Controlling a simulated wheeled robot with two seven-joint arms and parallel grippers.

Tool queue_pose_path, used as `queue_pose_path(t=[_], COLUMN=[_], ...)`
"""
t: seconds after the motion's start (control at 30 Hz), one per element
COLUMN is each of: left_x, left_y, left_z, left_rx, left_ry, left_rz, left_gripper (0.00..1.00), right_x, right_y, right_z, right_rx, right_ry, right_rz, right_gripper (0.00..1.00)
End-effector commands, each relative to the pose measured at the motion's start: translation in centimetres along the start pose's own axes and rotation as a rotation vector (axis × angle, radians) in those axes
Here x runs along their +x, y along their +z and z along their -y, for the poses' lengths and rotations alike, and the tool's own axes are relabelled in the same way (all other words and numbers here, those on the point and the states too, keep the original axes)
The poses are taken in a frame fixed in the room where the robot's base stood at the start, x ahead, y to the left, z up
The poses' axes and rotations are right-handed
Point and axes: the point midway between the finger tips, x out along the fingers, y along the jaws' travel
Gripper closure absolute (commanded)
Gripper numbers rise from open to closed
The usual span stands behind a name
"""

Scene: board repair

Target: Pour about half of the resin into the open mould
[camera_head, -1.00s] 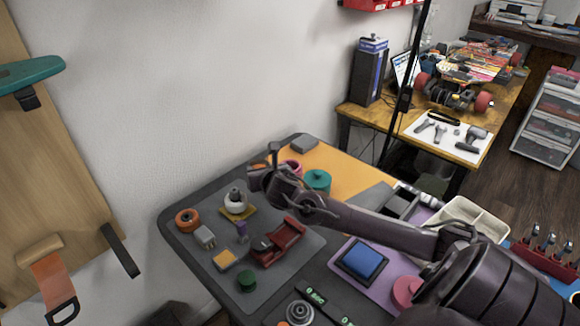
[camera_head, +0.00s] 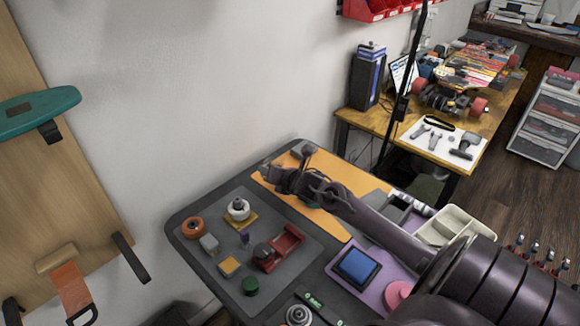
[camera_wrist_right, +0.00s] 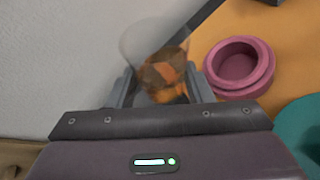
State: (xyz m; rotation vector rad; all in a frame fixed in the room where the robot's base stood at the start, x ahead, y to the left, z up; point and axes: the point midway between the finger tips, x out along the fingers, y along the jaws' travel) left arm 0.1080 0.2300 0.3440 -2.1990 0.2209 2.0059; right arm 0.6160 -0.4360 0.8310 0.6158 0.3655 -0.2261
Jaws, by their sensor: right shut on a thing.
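In the right wrist view, a clear cup (camera_wrist_right: 150,42) sits between the fingers of my right gripper (camera_wrist_right: 160,88), which is shut on it. Amber-orange resin (camera_wrist_right: 165,76) shows in its lower part; I cannot tell how far the cup tilts. A round pink mould (camera_wrist_right: 240,66) with an open hollow stands on the orange mat, just right of the cup and apart from it. In the head view my right gripper (camera_head: 277,178) is over the far end of the orange mat (camera_head: 335,219). The cup and mould are not clear there. My left gripper is not in view.
A teal round thing (camera_wrist_right: 301,120) stands near the mould in the wrist view. The grey mat (camera_head: 215,273) holds several parts and a red vice (camera_head: 284,247). A purple mat (camera_head: 374,297) carries a blue pad (camera_head: 358,266). The wall is close behind the table.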

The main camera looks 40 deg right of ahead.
Motion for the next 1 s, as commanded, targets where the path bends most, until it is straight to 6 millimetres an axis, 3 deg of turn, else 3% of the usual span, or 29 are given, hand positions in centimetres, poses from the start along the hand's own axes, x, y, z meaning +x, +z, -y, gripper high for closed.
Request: queue_pose_path(t=[0.03, 0.17, 1.0], left_x=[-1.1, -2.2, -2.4], left_y=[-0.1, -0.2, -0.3], left_z=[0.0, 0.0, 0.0], left_rx=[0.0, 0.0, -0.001], left_ry=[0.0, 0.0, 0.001], left_rz=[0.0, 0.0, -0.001], left_gripper=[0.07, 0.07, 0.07], right_x=[-0.4, -0.8, -0.7], right_y=[0.9, 2.0, 1.9], right_z=[-0.2, 0.0, 0.5], right_rx=[0.035, 0.119, 0.311], right_ry=[0.012, 0.045, 0.127], right_rz=[-0.004, -0.018, -0.054], right_gripper=[0.78, 0.78, 0.78])
